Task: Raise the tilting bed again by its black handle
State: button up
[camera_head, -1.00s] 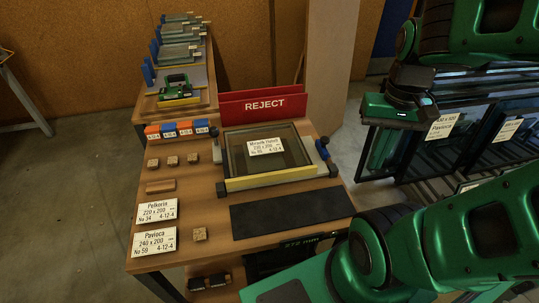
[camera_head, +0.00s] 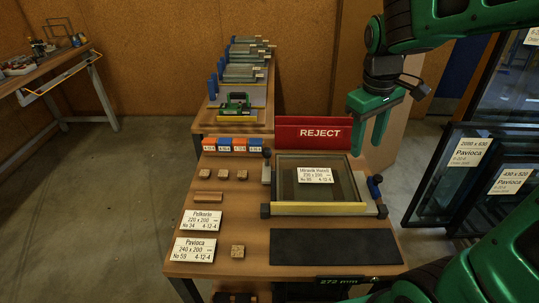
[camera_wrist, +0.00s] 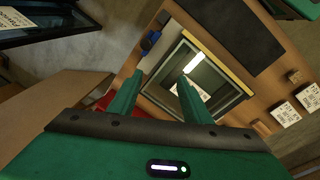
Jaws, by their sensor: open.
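The tilting bed (camera_head: 320,209) lies flat on the wooden table, with a yellow front strip and a framed dark pane (camera_head: 345,180) bearing a white label (camera_head: 315,175). Small black blocks sit at its corners; I cannot tell which black part is the handle. A blue-ended lever (camera_head: 375,186) is at its right side. My gripper (camera_head: 367,148) is open and empty, fingers down, above the bed's back right corner. In the wrist view the open fingers (camera_wrist: 160,76) overlap the bed's frame (camera_wrist: 222,64), touching nothing visible.
A red REJECT holder (camera_head: 312,133) stands behind the bed. A black mat (camera_head: 334,247) lies in front. Wooden blocks (camera_head: 223,174) and label cards (camera_head: 201,221) are on the left. Glass panels (camera_head: 455,190) stand to the right. A second table (camera_head: 232,128) with fixtures stands behind.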

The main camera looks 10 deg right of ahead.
jog(key=w+a+n, duration=0.5)
jog(key=w+a, duration=0.3)
jog(key=a, duration=0.1)
jog(key=n+t, duration=0.1)
jog(key=n, duration=0.4)
send_near(267, 149)
jog(key=f, duration=0.1)
jog(key=shift+y, duration=0.3)
jog(key=f, duration=0.3)
jog(key=w+d+f, duration=0.1)
jog(key=f, duration=0.3)
jog(key=w+f, duration=0.1)
jog(key=f, duration=0.2)
jog(key=shift+d+f, duration=0.15)
jog(key=shift+f, duration=0.15)
jog(key=shift+c, duration=0.5)
grip_shut()
